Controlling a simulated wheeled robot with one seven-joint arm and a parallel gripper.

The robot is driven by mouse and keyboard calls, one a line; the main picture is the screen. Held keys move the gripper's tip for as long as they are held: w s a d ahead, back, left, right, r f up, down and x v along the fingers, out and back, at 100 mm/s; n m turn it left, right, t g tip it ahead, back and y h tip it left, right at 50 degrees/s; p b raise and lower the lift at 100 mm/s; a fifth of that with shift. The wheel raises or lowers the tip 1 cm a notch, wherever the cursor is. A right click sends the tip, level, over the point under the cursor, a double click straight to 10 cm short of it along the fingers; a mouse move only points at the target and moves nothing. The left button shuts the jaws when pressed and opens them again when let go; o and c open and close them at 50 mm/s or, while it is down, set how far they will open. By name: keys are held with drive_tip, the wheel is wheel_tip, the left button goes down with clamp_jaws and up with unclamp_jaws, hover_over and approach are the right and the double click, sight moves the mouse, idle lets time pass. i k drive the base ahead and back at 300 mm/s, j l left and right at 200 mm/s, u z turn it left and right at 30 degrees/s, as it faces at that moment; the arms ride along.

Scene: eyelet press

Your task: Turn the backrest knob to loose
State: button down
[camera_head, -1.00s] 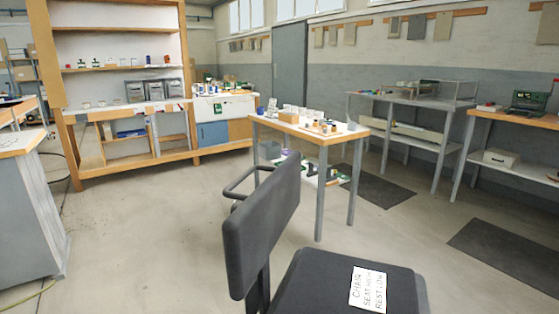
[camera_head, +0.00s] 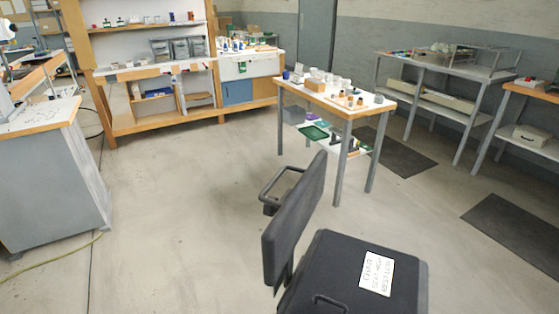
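A dark office chair stands close by at the lower middle. Its upright backrest (camera_head: 294,222) is seen nearly edge-on, and its seat (camera_head: 330,265) fills the lower right middle. A white card (camera_head: 377,273) with handwriting lies on the seat; the first word looks like CHAIR. A looped armrest (camera_head: 283,188) sticks out on the far side, and part of another loop (camera_head: 330,303) shows at the near edge of the seat. I cannot make out the backrest knob. My gripper is not in view.
A small wooden-topped table (camera_head: 335,104) with small items stands just behind the chair. A grey cabinet (camera_head: 45,180) is at the left, with a cable on the floor. Shelving and benches line the back and right. Open floor (camera_head: 180,215) lies left of the chair.

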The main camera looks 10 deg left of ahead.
sight(269, 211)
drive_tip(key=j+z, duration=0.35)
drive_tip(key=j, duration=2.05)
drive_tip(key=i+j, duration=0.35)
drive_tip(key=j, duration=0.2)
drive_tip(key=i+j+u, duration=0.1)
drive_tip(key=i+j, duration=0.25)
drive_tip(key=j, duration=0.2)
drive_tip(key=i+j, duration=0.4)
drive_tip(key=j+u, duration=0.05)
drive_tip(key=j, duration=0.05)
